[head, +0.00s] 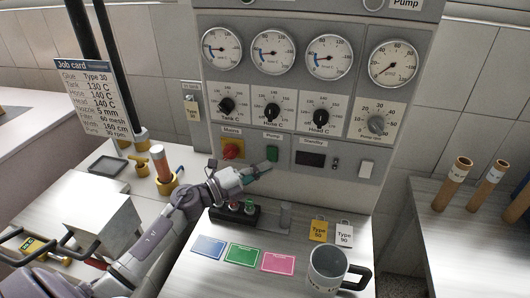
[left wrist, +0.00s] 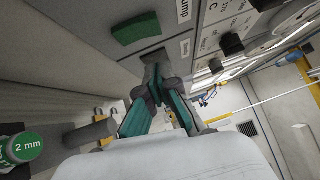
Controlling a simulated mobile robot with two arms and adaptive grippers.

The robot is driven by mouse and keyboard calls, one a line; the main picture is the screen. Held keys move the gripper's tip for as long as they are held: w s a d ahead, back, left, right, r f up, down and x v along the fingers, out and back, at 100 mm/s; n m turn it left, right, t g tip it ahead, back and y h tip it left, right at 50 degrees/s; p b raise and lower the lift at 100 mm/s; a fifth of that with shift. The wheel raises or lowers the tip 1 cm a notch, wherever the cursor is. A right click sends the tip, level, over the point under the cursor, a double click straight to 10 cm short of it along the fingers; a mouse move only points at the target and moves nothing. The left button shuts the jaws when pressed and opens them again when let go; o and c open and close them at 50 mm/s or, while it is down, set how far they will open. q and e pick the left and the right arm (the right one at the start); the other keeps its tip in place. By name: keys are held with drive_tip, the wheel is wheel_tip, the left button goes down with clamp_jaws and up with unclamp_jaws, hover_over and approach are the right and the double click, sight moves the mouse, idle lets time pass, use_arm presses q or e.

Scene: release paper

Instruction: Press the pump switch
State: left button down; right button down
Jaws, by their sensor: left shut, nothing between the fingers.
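In the left wrist view the green switch (left wrist: 136,28) lies just beyond and left of the fingertips. My left gripper (head: 262,168) is shut and empty, its tips just below the switch and close to the panel. It also shows in the left wrist view (left wrist: 153,64). I cannot tell whether the tips touch the panel. My right gripper is not in view.
Gauges (head: 330,57) and dial knobs (head: 272,112) sit above the switch row. A black nozzle holder (head: 233,217), coloured cards (head: 242,254) and a grey mug (head: 326,270) are on the bench below. A job card (head: 88,95) stands at the left.

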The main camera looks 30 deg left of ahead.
sight(275, 152)
use_arm(q)
drive_tip(key=shift+w+a+r+p, duration=0.1)
drive_tip(key=shift+w+a+p, duration=0.15)
drive_tip(key=shift+w, duration=0.65)
drive_tip(key=shift+w+a+r+p, duration=0.1)
drive_tip(key=shift+w+a, duration=0.25)
drive_tip(key=shift+w, duration=0.55)
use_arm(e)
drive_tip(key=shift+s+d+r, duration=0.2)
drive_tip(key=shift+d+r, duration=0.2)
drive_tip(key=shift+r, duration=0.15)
use_arm(q)
drive_tip(key=shift+w+r, duration=0.15)
drive_tip(key=shift+w, duration=0.15)
drive_tip(key=shift+s, duration=0.15)
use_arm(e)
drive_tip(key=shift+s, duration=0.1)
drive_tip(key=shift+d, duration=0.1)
